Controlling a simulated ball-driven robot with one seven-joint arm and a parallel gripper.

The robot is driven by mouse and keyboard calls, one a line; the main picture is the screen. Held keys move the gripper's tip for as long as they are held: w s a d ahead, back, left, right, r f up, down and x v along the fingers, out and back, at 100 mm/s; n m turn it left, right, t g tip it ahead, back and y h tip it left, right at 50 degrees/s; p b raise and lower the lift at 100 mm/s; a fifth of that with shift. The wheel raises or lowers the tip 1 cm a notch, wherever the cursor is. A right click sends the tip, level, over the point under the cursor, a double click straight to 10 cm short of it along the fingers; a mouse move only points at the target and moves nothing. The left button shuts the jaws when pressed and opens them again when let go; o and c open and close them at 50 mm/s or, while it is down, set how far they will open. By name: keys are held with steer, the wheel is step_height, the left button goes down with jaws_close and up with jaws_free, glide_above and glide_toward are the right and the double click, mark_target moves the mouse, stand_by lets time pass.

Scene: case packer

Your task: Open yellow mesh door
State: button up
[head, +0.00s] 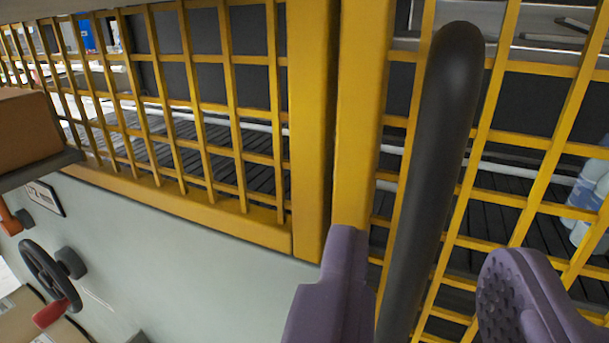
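The yellow mesh door (494,188) fills the right side of the head view. Its left frame post (358,110) stands beside the post of the neighbouring mesh panel, with only a narrow dark seam between them. A long black handle (436,150) runs upright, slightly tilted, on the door. My gripper (425,270) is open, with its purple fingers on either side of the lower part of the handle. The left finger overlaps the door post in the picture. The right finger's padded inner face is clear of the handle. I cannot tell whether the left finger touches anything.
Another yellow mesh panel (312,130) is on the left, above a pale machine wall (190,265). A black handwheel (45,275) with a red knob sticks out at lower left. A brown box (25,130) is at the left edge. Bottles (588,195) stand behind the door mesh.

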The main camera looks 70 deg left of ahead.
mark_target(425, 233)
steer(key=x, duration=0.5)
steer(key=shift+d, duration=0.1)
jaws_close()
